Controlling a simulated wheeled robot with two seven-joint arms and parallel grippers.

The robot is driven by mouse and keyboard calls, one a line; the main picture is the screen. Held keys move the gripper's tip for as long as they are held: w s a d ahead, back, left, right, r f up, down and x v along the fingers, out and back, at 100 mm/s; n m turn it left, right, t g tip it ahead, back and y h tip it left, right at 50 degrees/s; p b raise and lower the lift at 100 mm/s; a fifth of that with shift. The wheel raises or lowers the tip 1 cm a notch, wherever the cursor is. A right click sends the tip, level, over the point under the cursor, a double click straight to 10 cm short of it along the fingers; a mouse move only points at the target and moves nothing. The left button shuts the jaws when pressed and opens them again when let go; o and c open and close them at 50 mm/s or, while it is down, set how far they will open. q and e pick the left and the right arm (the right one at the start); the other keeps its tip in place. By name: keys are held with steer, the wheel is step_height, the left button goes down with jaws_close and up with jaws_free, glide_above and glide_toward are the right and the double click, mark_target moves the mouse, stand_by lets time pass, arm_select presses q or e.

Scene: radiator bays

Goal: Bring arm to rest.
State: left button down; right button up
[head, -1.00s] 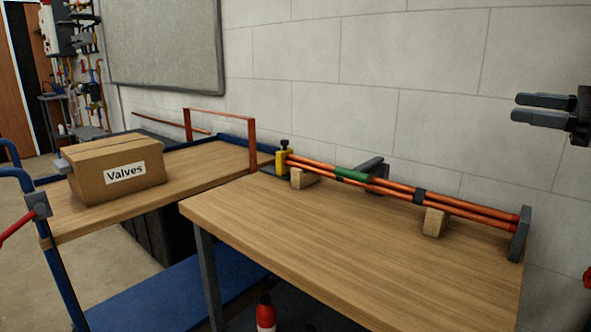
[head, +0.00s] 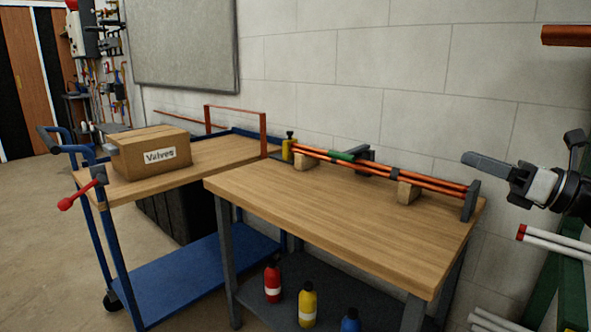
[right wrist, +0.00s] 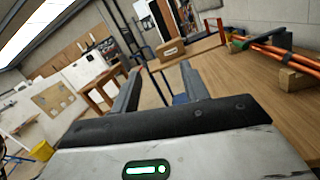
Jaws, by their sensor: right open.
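My right gripper (head: 488,166) is at the right in the head view, in the air beside the right end of the workbench. It is seen nearly edge-on. In the right wrist view its two fingers (right wrist: 161,72) stand apart with nothing between them. The gripper is open and clear of the bench. My left gripper is in neither view.
The wooden workbench (head: 330,214) carries copper pipes (head: 410,172) on wooden blocks. A blue trolley (head: 195,270) with a Valves box (head: 150,155) stands left. Several bottles (head: 307,304) sit on the bench's lower shelf. White pipes (head: 555,244) on a green rack lie below my right gripper.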

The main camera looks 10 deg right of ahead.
steer(key=s+a+f+m+t+h+p, duration=0.2)
steer(key=s+a+f+m+h, duration=0.15)
steer(key=a+f+m, duration=0.6)
steer(key=s+a+f+m+t+h+p, duration=0.2)
steer(key=a+f+m+h, duration=0.2)
steer(key=f+m, duration=0.95)
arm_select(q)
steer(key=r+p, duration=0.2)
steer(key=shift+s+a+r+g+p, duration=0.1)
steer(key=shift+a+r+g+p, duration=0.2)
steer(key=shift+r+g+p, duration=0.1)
arm_select(e)
steer(key=s+a+f+m+g+h, duration=0.1)
steer(key=s+a+f+m+g, duration=0.2)
steer(key=s+m, duration=0.5)
steer(key=s+a+f+m+g+h, duration=0.2)
steer(key=s+a+f+m+g, duration=0.2)
steer(key=s+m, duration=0.5)
step_height(320, 180, down, 4)
steer(key=shift+s+a+r, duration=0.15)
steer(key=shift+s+a, duration=0.5)
steer(key=shift+a, duration=0.55)
